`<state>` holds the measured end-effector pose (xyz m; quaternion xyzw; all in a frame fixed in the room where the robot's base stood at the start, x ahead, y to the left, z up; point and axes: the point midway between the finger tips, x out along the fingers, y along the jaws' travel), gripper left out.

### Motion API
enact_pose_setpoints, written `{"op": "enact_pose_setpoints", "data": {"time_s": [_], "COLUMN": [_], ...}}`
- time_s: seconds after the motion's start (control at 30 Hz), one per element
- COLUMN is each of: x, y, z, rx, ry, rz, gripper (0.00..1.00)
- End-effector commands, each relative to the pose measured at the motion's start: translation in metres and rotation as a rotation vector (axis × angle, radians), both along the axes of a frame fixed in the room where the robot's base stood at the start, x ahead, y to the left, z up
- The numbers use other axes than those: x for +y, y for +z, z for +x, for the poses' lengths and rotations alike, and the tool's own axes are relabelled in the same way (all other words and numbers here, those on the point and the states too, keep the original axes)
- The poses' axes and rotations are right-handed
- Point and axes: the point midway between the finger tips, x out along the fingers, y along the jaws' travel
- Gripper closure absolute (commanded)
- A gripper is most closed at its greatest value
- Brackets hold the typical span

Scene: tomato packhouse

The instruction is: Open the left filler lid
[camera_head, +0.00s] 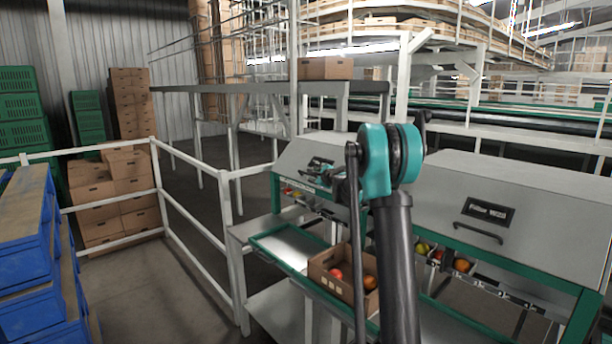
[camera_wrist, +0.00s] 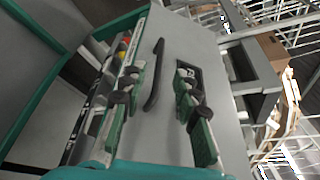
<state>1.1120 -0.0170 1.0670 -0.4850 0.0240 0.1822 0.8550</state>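The left filler lid (camera_head: 300,158) is a sloped grey panel and looks shut. My arm hides its right part in the head view. In the wrist view the lid (camera_wrist: 222,140) fills the middle. Its black bar handle (camera_wrist: 153,88) stands out from the panel, with a dark label plate partly hidden behind one finger. My gripper (camera_wrist: 159,76) is open, with one finger on each side of the handle and visible gaps to it. I cannot tell how far the fingertips are from the panel. In the head view the gripper is small and mostly hidden.
The right filler lid (camera_head: 540,215) is shut beside my arm. A cardboard box (camera_head: 330,278) with fruit stands on the green-edged shelf below. White railings (camera_head: 190,210) and blue crates (camera_head: 30,245) are to the left.

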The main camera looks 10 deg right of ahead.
Motion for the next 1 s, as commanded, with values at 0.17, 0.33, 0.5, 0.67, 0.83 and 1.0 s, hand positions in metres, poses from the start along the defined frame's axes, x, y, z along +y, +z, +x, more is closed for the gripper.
{"op": "enact_pose_setpoints", "data": {"time_s": [0.17,0.33,0.5,0.67,0.83,1.0], "x": [0.011,0.018,0.023,0.025,0.025,0.025], "y": [-0.008,-0.013,-0.017,-0.018,-0.019,-0.019], "z": [0.032,0.057,0.073,0.079,0.08,0.08], "rx": [0.001,-0.001,0.001,0.001,0.001,0.001], "ry": [0.002,0.0,0.001,0.001,0.001,0.001], "rz": [-0.001,-0.002,-0.001,-0.001,-0.001,-0.001], "gripper": [0.69,0.69,0.69,0.69,0.69,0.78]}}
